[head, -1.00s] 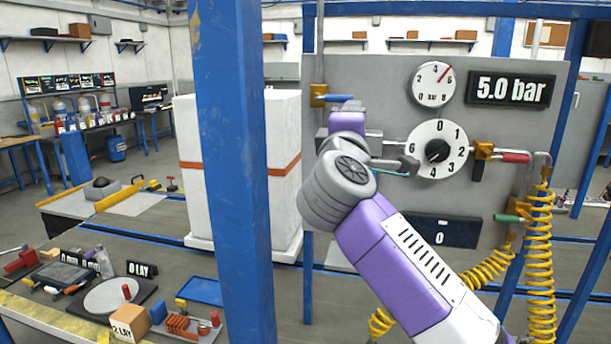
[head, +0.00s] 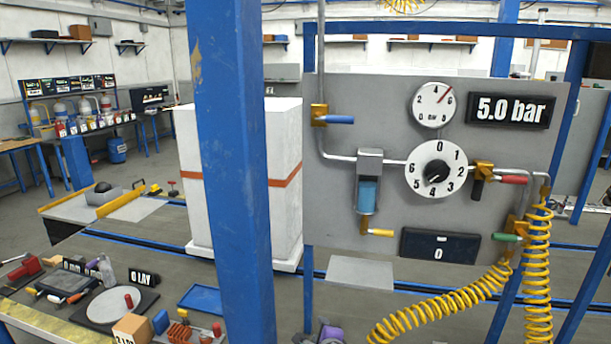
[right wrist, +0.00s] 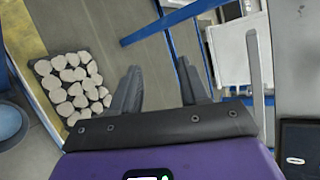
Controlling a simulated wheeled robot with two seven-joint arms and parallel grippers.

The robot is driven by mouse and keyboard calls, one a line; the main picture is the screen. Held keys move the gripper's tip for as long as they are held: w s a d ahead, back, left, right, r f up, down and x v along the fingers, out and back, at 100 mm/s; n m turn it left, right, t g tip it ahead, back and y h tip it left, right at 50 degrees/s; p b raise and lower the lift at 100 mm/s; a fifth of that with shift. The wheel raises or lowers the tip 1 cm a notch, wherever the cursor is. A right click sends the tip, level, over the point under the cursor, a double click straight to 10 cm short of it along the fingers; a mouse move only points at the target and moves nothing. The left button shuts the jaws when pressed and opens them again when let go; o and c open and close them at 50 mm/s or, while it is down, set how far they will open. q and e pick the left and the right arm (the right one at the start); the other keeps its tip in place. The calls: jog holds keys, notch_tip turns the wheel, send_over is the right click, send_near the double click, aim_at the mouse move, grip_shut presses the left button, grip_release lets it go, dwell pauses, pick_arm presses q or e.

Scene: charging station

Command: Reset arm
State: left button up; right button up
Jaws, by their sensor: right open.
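My right gripper (right wrist: 158,85) shows in the right wrist view with its two dark fingers apart and nothing between them. It points down over the floor. In the head view only a purple piece of my right arm (head: 330,333) shows at the bottom edge, below and clear of the grey panel (head: 340,225). On the panel are a round dial with a black knob (head: 436,172), a pressure gauge (head: 433,105) and a display (head: 510,111) reading 5.0 bar. A lower display (head: 437,246) reads 0. My left gripper is not in view.
A blue post (head: 232,200) stands left of the panel, before a white cabinet (head: 287,180). Yellow coiled hoses (head: 538,270) hang at right. A cluttered workbench (head: 45,318) is at lower left. The right wrist view shows a tray of pale stones (right wrist: 72,85).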

jog(key=s+d+f+n+g+y+p, duration=0.15)
jog(key=s+f+n+g, duration=0.3)
jog(key=s+f, duration=0.45)
jog(key=s+d+f+n+g+h+p, duration=0.1)
jog(key=s+d+f+n+g, duration=0.15)
jog(key=s+f+n, duration=0.55)
jog(key=s+f+n+g, duration=0.2)
jog(key=s+f, duration=0.1)
jog(key=s, duration=0.7)
jog(key=s+d+f+n+g+y, duration=0.1)
jog(key=s+f+n+g, duration=0.2)
jog(key=s, duration=0.7)
jog(key=shift+s+d+p, duration=0.2)
jog(key=shift+s+p, duration=0.1)
jog(key=shift+p, duration=0.05)
